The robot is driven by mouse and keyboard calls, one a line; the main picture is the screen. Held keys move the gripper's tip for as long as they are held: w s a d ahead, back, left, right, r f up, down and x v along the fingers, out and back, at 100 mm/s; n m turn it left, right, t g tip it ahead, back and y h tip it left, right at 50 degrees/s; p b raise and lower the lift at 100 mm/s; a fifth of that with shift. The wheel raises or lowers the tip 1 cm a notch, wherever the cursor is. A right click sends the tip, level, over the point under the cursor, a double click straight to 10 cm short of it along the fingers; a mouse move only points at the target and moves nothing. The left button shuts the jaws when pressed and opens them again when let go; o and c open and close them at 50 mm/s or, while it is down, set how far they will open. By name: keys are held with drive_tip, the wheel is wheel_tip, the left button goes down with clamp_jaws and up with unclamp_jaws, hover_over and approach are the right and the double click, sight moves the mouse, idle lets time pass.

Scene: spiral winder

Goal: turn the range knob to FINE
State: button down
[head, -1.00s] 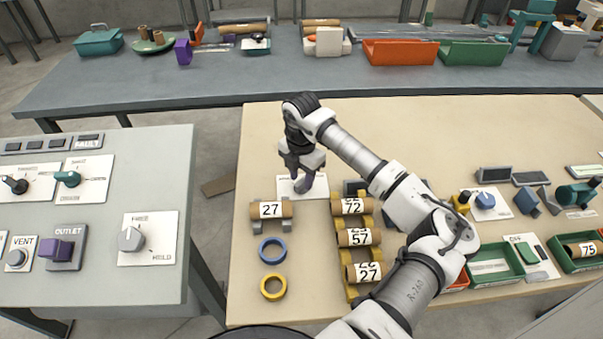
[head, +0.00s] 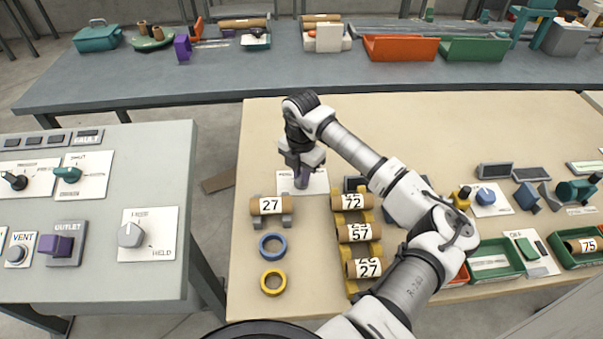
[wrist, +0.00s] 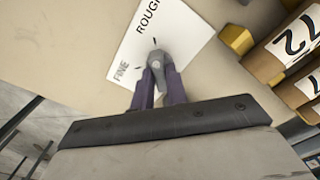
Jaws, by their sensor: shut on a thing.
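The range knob (wrist: 156,62) is grey and stands on a white plate (wrist: 185,35) printed ROUGH at the top and FINE at the left. In the wrist view the narrow end of the knob points up the picture, close to a short dark mark, with FINE off to its left. My gripper (wrist: 158,78) is shut on the knob, one purple-grey finger on each side. In the head view my gripper (head: 302,184) reaches down onto the plate (head: 318,182) at the back left of the beige table, and hides the knob there.
A yellow rack (head: 351,284) with several numbered tubes is to the right. Blue (head: 272,245) and yellow (head: 273,282) rings lie nearer. A grey panel table (head: 150,282) stands left across a gap.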

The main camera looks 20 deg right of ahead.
drive_tip(key=n+b, duration=0.2)
drive_tip(key=b, duration=0.1)
drive_tip(key=n+b, duration=0.2)
drive_tip(key=b, duration=0.1)
drive_tip(key=shift+f, duration=0.3)
drive_tip(key=n+b, duration=0.6)
drive_tip(key=shift+r+n, duration=0.1)
drive_tip(key=shift+n, duration=0.2)
drive_tip(key=n+b, duration=0.2)
drive_tip(key=n, duration=0.1)
drive_tip(key=shift+r, duration=0.1)
drive_tip(key=shift+r+n+b, duration=0.15)
drive_tip(key=shift+n+b, duration=0.75)
drive_tip(key=shift+n, duration=1.3)
drive_tip(key=c, duration=1.4)
unclamp_jaws()
wheel_tip(320, 180, up, 14)
drive_tip(key=b, duration=0.1)
